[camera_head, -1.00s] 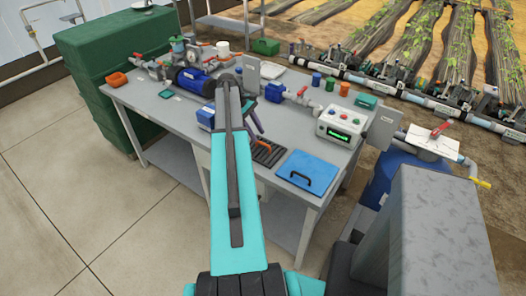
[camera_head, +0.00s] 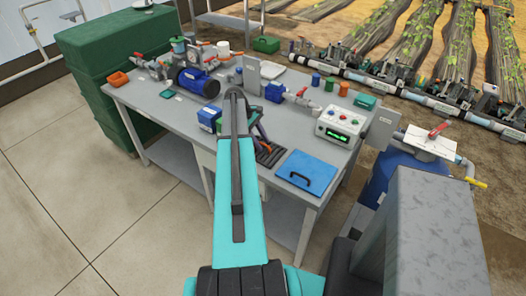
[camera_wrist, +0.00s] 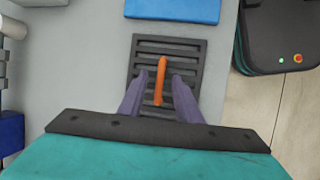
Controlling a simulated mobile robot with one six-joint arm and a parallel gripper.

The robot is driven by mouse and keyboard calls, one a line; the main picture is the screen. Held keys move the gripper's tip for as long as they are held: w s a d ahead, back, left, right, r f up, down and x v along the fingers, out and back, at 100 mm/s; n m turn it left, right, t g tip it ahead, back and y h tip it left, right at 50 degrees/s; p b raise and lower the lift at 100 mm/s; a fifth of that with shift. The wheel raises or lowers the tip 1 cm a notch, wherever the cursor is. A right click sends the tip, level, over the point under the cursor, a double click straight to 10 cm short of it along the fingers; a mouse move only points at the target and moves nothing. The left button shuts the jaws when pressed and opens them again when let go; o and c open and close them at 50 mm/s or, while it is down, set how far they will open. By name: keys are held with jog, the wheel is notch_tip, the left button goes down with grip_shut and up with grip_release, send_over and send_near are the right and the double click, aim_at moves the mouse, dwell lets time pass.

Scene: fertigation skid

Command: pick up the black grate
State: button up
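The black grate (camera_head: 274,155) lies flat on the grey workbench, left of a blue panel. In the wrist view the grate (camera_wrist: 145,46) is slotted and has an upright orange handle (camera_wrist: 161,70) along its middle. My gripper (camera_wrist: 161,76) is open, with its two purple fingers over the grate, one on each side of the handle. Gaps show between fingers and handle. In the camera_head view my gripper (camera_head: 262,142) is just at the grate, and my arm hides part of it. How far the fingertips are above the grate is hard to tell.
The blue panel (camera_head: 306,172) with a dark handle lies right of the grate. A control box (camera_head: 341,126) with a green display stands behind it. A blue box (camera_head: 208,118) and a blue motor (camera_head: 197,82) stand to the left. The bench's front edge is close.

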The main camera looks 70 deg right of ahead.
dwell(0.3)
grip_shut()
dwell(1.3)
